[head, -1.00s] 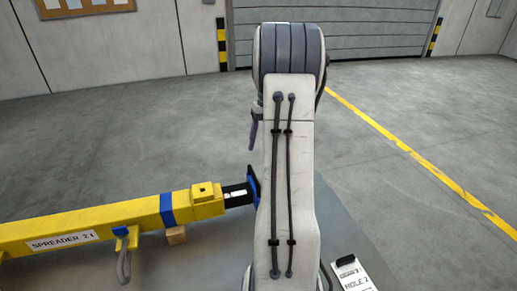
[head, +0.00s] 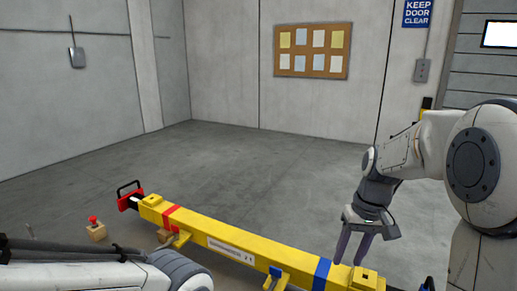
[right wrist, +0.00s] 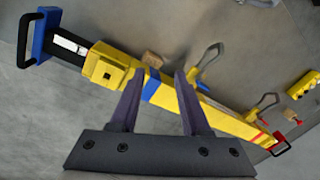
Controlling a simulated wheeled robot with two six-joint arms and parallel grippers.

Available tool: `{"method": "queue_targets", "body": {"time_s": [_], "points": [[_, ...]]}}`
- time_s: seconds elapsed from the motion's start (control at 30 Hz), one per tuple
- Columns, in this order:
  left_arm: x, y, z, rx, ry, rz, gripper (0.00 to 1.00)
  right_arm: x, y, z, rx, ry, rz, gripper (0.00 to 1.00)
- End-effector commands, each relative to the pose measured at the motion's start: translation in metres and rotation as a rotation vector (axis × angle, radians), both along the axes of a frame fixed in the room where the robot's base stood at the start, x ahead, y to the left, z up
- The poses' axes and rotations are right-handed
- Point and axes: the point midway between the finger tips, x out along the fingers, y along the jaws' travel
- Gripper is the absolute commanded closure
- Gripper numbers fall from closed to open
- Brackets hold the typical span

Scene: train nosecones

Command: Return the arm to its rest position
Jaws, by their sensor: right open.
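My right arm comes in from the right in the head view. Its gripper (head: 352,262) points down with two fingers apart and nothing visible between them. The gripper appears above the yellow spreader beam (head: 250,246), near its blue-banded end. In the right wrist view the open fingers (right wrist: 160,76) overlap the beam (right wrist: 185,100) near its blue band; contact cannot be told. A white arm link of mine lies across the bottom left of the head view. My left gripper is out of view.
The beam has a red end with a black handle (head: 131,195). A wooden block with a red knob (head: 96,230) sits left of it. Grey floor (head: 235,165) beyond is clear up to the walls. A pinboard (head: 312,51) hangs on the back wall.

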Motion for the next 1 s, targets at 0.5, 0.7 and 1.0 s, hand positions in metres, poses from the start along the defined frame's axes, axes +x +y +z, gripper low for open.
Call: {"method": "queue_targets", "body": {"time_s": [0.5, 0.7, 1.0], "points": [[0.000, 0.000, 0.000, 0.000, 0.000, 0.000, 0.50, -0.187, 0.189, -0.024, -0.049, -0.053, 0.641, 0.53], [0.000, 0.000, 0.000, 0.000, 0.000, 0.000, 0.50, -0.213, 0.193, -0.031, -0.051, -0.062, 0.713, 0.53], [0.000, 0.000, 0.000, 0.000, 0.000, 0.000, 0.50, -0.213, 0.193, -0.031, -0.051, -0.062, 0.713, 0.53]]}}
